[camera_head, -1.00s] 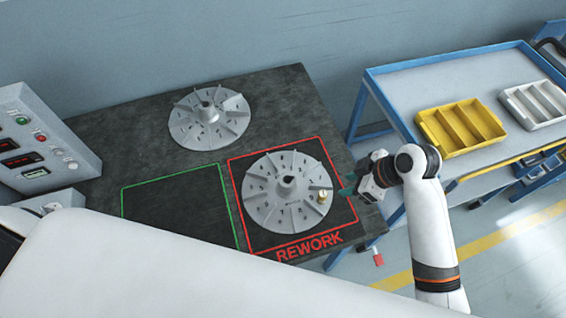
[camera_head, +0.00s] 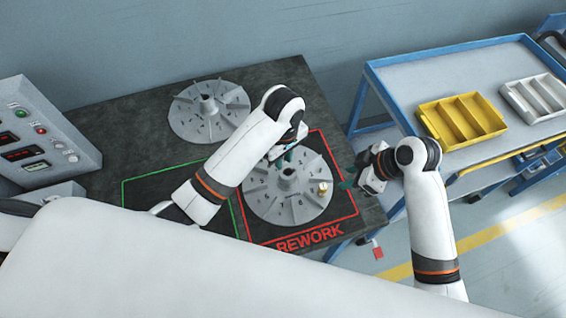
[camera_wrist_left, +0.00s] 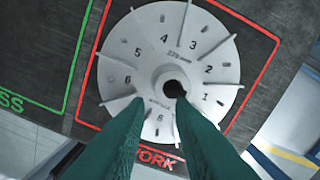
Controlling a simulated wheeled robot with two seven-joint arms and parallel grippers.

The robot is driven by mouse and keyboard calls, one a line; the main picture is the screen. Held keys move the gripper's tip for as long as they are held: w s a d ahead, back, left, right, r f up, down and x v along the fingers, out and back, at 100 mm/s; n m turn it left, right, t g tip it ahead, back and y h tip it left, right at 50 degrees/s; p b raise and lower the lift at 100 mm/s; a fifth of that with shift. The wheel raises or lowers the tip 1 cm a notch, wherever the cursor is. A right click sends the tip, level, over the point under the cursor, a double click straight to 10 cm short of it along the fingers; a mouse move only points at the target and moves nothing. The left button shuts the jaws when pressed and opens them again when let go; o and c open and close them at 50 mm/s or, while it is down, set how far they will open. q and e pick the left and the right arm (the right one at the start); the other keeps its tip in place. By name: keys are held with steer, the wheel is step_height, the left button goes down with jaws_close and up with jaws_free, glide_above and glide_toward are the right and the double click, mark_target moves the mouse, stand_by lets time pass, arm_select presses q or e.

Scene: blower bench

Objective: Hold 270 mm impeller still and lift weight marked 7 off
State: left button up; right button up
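A grey finned impeller (camera_head: 262,202) lies in the red REWORK square. The left wrist view shows its numbered disc (camera_wrist_left: 150,45) and central hub (camera_wrist_left: 172,78); the number 7 is hidden there, apparently behind a finger. A small brass weight (camera_head: 323,188) stands on the disc's right side in the head view; its marking is too small to read, and it is not visible in the wrist view. My left gripper (camera_head: 287,154) is open above the impeller, its fingers spread on either side of the hub in view. My right gripper (camera_head: 347,180) looks open, empty, just right of the impeller.
A second finned impeller (camera_head: 208,108) lies at the back of the dark bench (camera_head: 130,120). A green-outlined area is left of REWORK, partly behind my left arm. A control box (camera_head: 30,140) stands at left. A blue cart (camera_head: 420,80) at right holds yellow and white trays.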

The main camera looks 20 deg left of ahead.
mark_target(282, 176)
arm_select(q)
step_height(282, 176, down, 12)
steer(key=shift+r, duration=0.2)
stand_by(0.4)
jaws_close()
steer(key=shift+s+p, duration=0.1)
steer(key=shift+p, duration=0.3)
steer(key=shift+f, duration=0.15)
stand_by(0.9)
